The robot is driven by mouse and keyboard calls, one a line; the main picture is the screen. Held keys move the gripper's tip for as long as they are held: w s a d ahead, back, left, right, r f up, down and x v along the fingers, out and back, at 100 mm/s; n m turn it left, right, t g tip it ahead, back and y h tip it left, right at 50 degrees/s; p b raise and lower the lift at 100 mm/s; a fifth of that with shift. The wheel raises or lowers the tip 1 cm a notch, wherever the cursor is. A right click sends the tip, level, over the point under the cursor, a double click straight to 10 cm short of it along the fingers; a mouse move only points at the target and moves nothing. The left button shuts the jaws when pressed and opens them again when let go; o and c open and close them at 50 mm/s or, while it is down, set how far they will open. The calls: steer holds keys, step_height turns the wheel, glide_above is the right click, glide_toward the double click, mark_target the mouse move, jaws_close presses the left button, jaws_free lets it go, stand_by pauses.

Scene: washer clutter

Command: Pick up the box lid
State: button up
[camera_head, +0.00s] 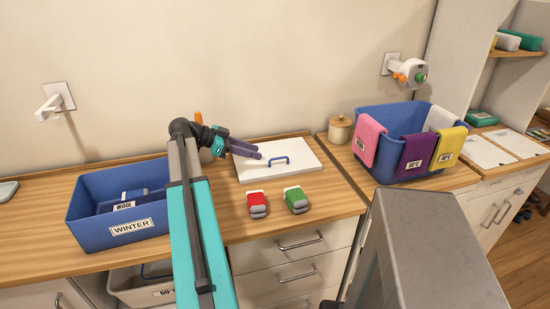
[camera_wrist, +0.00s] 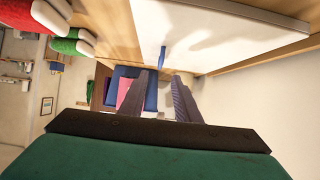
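The box lid (camera_head: 295,167) is a flat white panel lying on the wooden counter, with a blue handle (camera_head: 279,160) on its top. The lid (camera_wrist: 220,35) also fills the upper part of the wrist view, and its handle (camera_wrist: 163,56) shows edge-on just beyond my fingertips. My gripper (camera_head: 259,154) reaches in from the left, just short of the handle and low over the lid. In the wrist view its two dark fingers (camera_wrist: 166,78) are apart with nothing between them, so it is open and empty. The handle lies roughly in line with the gap.
A blue WINTER bin (camera_head: 118,205) stands left of my arm. Red (camera_head: 257,203) and green (camera_head: 296,200) bundles sit in front of the lid. A small wooden jar (camera_head: 340,131) and a blue basket with cloths (camera_head: 390,114) are right. A wall is behind.

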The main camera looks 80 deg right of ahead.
mark_target(279, 159)
steer(key=shift+p+x, duration=0.55)
steer(key=shift+x, duration=2.65)
steer(key=shift+s+d+f+p, duration=0.1)
steer(key=shift+s+d+p, duration=0.1)
steer(key=shift+s+p, duration=0.25)
steer(key=shift+p+x, duration=0.65)
steer(key=shift+x, duration=1.5)
steer(key=shift+c, duration=0.2)
jaws_close()
